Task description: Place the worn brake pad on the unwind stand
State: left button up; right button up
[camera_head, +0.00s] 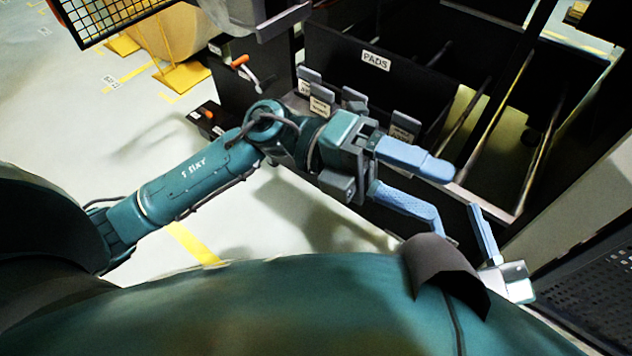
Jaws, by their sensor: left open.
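My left gripper (445,200) reaches in from the left with its two blue fingers spread apart and nothing between them. Several grey pad-like pieces stand in a row left of and behind it, among them one at the left (308,76) and one at the right (405,124). Some carry small white labels that I cannot read, so I cannot tell which is the worn brake pad. A black bin (335,45) marked "PADS" stands behind the row. I cannot clearly identify the unwind stand. Part of my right gripper (486,240) shows at lower right; only one blue finger is clear.
A black frame with rails and open compartments (520,150) fills the upper right. Orange-handled levers (240,62) stick out left of the pads. A brown roll (165,35) on yellow supports (183,78) is at upper left. Pale floor (60,130) is open at left.

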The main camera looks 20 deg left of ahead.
pick_arm(q)
jog(key=w+a+f+n+t+y, duration=0.1)
jog(key=a+f+n+t+y, duration=0.3)
jog(key=n+t, duration=0.7)
jog(key=a+f+n+t+y, duration=0.4)
jog(key=a+n+t, duration=0.3)
jog(key=n, duration=1.5)
jog(key=t+y, duration=0.1)
jog(key=t, duration=0.3)
jog(key=shift+w+a+y, duration=0.4)
jog(key=shift+f, duration=0.1)
